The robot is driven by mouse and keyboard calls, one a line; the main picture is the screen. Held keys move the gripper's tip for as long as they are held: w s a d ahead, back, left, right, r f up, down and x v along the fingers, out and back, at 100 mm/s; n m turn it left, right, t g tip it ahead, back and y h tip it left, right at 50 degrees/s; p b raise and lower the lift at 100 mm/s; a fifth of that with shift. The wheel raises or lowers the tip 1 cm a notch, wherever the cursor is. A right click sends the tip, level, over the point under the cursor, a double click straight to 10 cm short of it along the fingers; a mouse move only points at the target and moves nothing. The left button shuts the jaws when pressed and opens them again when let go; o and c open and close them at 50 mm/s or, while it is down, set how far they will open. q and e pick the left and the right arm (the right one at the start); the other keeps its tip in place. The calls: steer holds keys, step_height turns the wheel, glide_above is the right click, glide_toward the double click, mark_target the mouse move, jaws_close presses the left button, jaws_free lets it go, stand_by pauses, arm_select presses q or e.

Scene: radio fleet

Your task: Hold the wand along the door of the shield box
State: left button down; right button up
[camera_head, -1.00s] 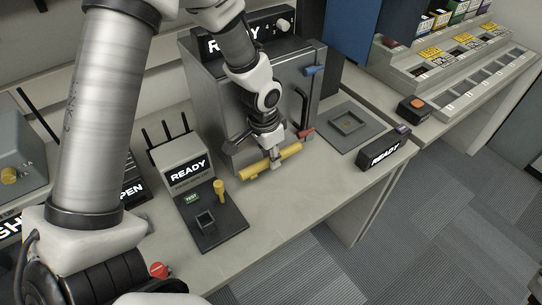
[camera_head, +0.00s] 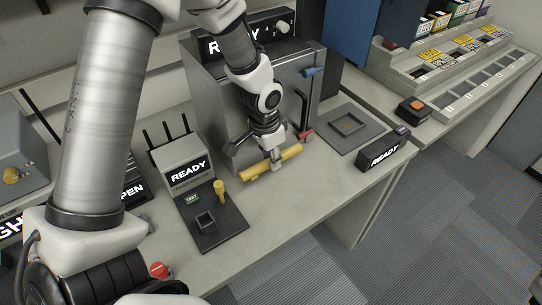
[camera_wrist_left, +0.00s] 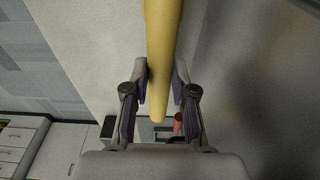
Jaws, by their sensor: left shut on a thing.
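The shield box (camera_head: 232,104) is a grey metal cabinet at the centre of the bench in the head view, with a READY display on top. Its door (camera_head: 290,88) is closed, with a dark handle, a blue latch above and a red latch below. My left gripper (camera_head: 275,163) is shut on the yellow wand (camera_head: 289,153) in front of the lower part of the door. The wand lies across the jaws, roughly level; I cannot tell whether it touches the door. In the left wrist view the wand (camera_wrist_left: 161,60) runs between both fingers. My right gripper is not in view.
A tester with antennas (camera_head: 184,165) and a black pad with a yellow-topped post stand left of the box. A grey tray (camera_head: 367,138) and a READY display (camera_head: 384,155) lie to the right. The front bench strip is clear.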

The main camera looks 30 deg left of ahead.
arm_select(q)
steer(key=shift+s+d+r+p, duration=0.2)
steer(key=shift+d+p, duration=0.25)
steer(key=shift+p, duration=0.45)
steer(key=shift+s+d+r+p, duration=0.2)
steer(key=shift+d+p, duration=0.25)
steer(key=shift+p, duration=0.5)
steer(key=shift+s+d+r+p, duration=0.2)
steer(key=shift+d+p, duration=0.25)
steer(key=shift+p, duration=0.45)
steer(key=f+b, duration=0.1)
steer(key=b, duration=0.1)
steer(key=shift+d+b, duration=0.15)
steer(key=shift+b, duration=0.2)
steer(key=d+b, duration=0.1)
steer(key=b, duration=0.1)
steer(key=s+d+b, duration=0.1)
steer(key=b, duration=0.1)
steer(key=d+r+b, duration=0.1)
steer(key=d+b, duration=0.1)
steer(key=shift+s+r+b, duration=0.1)
steer(key=shift+s+b, duration=0.2)
steer(key=shift+b, duration=0.05)
steer(key=shift+s+d+r, duration=0.1)
steer(key=shift+d+r, duration=0.15)
steer(key=shift+r, duration=0.05)
